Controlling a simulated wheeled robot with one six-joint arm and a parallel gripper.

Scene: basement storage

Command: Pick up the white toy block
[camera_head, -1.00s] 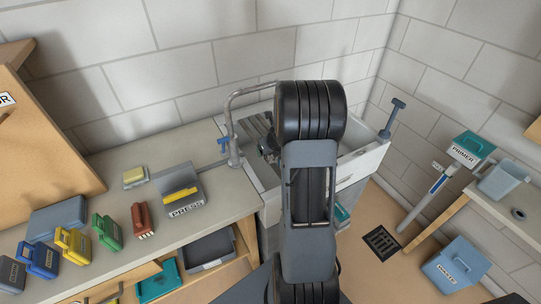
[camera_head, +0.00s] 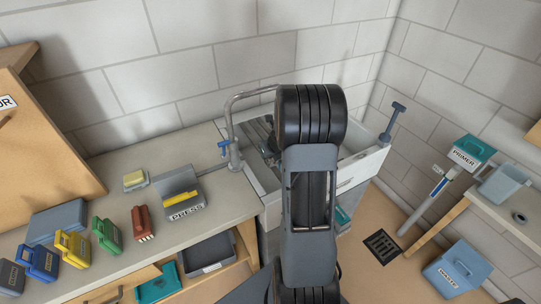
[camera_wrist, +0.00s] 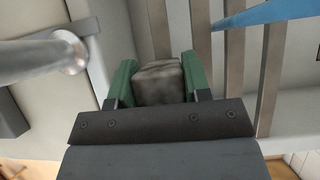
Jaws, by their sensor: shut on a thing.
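In the wrist view my gripper (camera_wrist: 158,88) has its two green fingers closed on the white toy block (camera_wrist: 158,80), which looks mottled grey in the shade. One finger presses on each side of it. The block is over or near the slats in the sink area; I cannot tell whether it touches them. In the head view my arm hides the block and most of the gripper.
The sink (camera_head: 358,160) has a slatted rack (camera_head: 258,135) and a curved tap (camera_head: 233,112), close to the gripper's left in the wrist view. The counter (camera_head: 225,200) at left holds a PRESS box (camera_head: 183,213) and several coloured cases. A PRIMER box (camera_head: 470,152) is at right.

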